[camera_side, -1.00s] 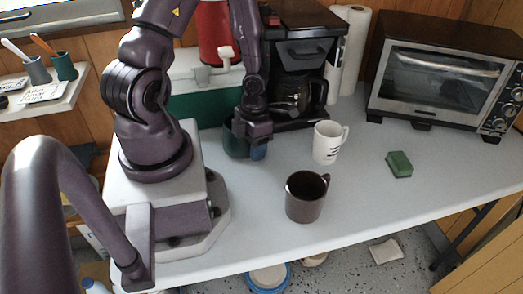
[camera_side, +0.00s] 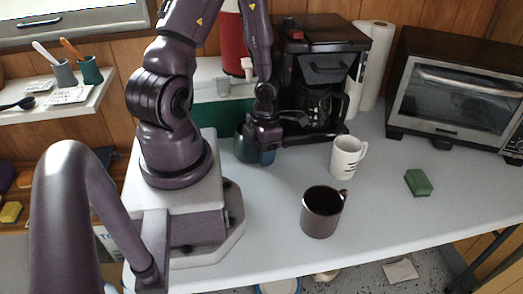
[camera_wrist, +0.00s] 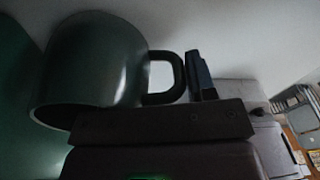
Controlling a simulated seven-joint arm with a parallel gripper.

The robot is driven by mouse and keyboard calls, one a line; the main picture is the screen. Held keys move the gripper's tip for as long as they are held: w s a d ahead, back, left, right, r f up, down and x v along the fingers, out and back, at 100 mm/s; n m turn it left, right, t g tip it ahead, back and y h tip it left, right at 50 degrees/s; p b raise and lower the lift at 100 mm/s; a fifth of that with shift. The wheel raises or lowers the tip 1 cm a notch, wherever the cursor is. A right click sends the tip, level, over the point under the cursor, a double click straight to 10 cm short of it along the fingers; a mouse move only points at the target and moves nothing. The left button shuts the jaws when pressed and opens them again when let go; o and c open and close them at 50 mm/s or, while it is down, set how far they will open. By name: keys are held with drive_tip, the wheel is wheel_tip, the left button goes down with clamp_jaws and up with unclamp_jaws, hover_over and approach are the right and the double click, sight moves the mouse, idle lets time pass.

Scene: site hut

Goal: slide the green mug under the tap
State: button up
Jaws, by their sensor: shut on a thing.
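The green mug (camera_side: 241,146) stands on the white table in front of the green cooler box, partly hidden by my gripper. In the side view it is below the pale tap (camera_side: 247,67) on the red drink container. I cannot tell from this angle if it is exactly under the tap. My gripper (camera_side: 267,153) is low over the table at the mug's right side, shut on the mug. In the dark wrist view, the mug (camera_wrist: 95,65) fills the left, its handle (camera_wrist: 166,80) beside a finger of my gripper (camera_wrist: 200,78).
A coffee maker (camera_side: 318,80) stands close to the right of my gripper. A white mug (camera_side: 346,157), a brown mug (camera_side: 321,212) and a green sponge (camera_side: 418,182) stand farther right and forward. The cooler box (camera_side: 212,117) is behind the green mug.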

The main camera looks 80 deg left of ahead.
drive_tip(key=shift+f, duration=0.15)
drive_tip(key=o, duration=1.2)
drive_tip(key=shift+c, duration=0.2)
wheel_tip(320, 180, up, 7)
drive_tip(key=shift+w+a+r, duration=0.2)
drive_tip(key=shift+w, duration=0.15)
